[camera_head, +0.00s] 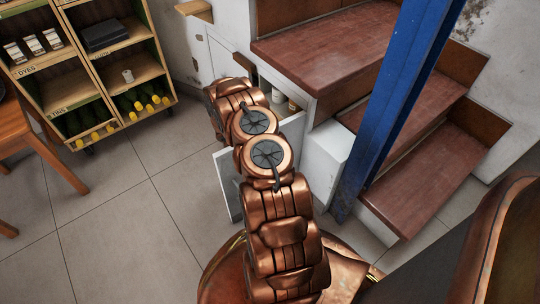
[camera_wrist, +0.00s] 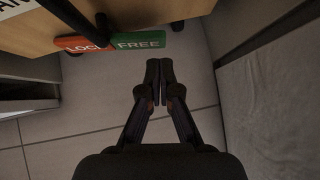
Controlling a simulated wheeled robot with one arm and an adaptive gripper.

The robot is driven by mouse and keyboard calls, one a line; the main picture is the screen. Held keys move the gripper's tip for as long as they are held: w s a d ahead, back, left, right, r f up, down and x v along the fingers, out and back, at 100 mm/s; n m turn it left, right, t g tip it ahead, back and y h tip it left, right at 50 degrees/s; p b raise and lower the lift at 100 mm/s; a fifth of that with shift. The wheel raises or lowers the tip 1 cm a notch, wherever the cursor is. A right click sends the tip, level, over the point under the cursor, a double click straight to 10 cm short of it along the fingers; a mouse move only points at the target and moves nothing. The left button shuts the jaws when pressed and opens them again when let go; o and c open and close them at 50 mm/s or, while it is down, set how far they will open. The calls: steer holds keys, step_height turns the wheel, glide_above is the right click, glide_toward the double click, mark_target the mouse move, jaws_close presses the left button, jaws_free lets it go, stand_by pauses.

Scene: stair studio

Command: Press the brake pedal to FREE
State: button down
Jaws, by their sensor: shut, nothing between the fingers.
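The brake pedal shows in the wrist view as a bar along the lower edge of a wooden unit. Its red LOCK half (camera_wrist: 83,44) is on the left and its green FREE half (camera_wrist: 138,41) is on the right. The end of the word LOCK looks partly covered or shaded. My gripper (camera_wrist: 159,66) has its fingers together and empty. In the wrist view its tips appear just below the FREE half, apart from it in the picture. In the head view my arm hides the gripper, and I cannot make out the pedal there.
In the wrist view, dark caster-like parts (camera_wrist: 178,25) show near the pedal and a pale panel (camera_wrist: 275,110) stands on the right. The head view shows wooden stairs (camera_head: 420,180), a blue post (camera_head: 385,115), an open white door (camera_head: 228,185), a bottle shelf (camera_head: 125,72) and clear tiled floor (camera_head: 125,220).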

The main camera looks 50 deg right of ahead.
steer(key=shift+s+d, duration=0.25)
steer(key=shift+d, duration=0.25)
steer(key=shift+s+d, duration=0.25)
steer(key=shift+d, duration=0.25)
steer(key=shift+s+d+n+t+b, duration=0.5)
steer(key=shift+s+d+n+b, duration=0.2)
steer(key=shift+s+d+b, duration=0.15)
steer(key=shift+a, duration=0.1)
steer(key=shift+w+a+p, duration=0.35)
steer(key=shift+w, duration=0.3)
